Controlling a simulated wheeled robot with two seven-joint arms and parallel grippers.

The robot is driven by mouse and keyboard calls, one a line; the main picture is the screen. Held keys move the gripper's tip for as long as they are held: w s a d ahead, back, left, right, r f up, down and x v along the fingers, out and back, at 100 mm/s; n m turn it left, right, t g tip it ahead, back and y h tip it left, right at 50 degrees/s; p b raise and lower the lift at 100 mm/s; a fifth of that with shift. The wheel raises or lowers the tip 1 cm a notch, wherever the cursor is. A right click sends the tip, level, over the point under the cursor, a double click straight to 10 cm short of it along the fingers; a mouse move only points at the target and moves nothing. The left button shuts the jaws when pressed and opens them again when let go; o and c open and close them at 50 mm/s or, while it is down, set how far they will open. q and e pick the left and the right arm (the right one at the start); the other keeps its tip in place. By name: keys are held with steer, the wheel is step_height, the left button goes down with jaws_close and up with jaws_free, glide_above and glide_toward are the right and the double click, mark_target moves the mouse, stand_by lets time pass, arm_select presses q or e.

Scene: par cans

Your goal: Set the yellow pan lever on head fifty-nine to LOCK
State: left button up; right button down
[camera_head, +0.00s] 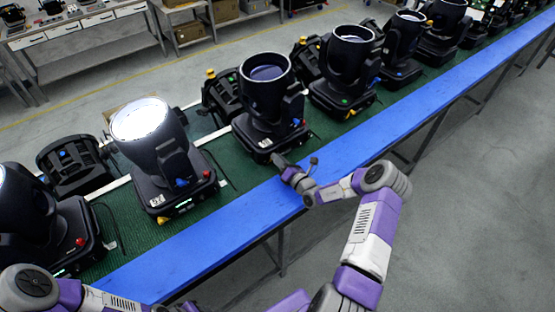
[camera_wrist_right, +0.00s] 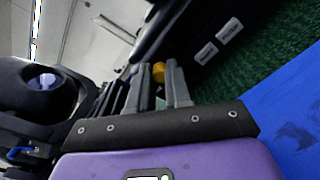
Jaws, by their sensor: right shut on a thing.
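A black moving head (camera_head: 268,105) with an upturned lens stands on the green belt in front of my right arm. My right gripper (camera_head: 279,159) is at the front lower edge of its base. In the right wrist view the gripper (camera_wrist_right: 160,88) is shut on a yellow lever (camera_wrist_right: 158,72), which shows between the fingertips. The lever is hidden in the head view. A white number label (camera_head: 265,143) is on the base, too small to read surely. Part of my left arm shows at the lower left; its gripper is out of view.
A lit head (camera_head: 160,150) stands to the left, with its own yellow lever (camera_head: 162,220) at its base corner. Another head (camera_head: 345,75) stands to the right. A blue rail (camera_head: 200,245) runs along the belt's front edge. The grey floor (camera_head: 470,200) is open at right.

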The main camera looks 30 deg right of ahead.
steer(key=shift+d+f+m, duration=0.1)
steer(key=shift+m, duration=0.4)
steer(key=c, duration=1.1)
jaws_free()
steer(key=shift+o, duration=0.2)
steer(key=shift+s, duration=0.1)
steer(key=s, duration=0.7)
steer(key=shift+s+d, duration=0.2)
steer(key=shift+d, duration=0.1)
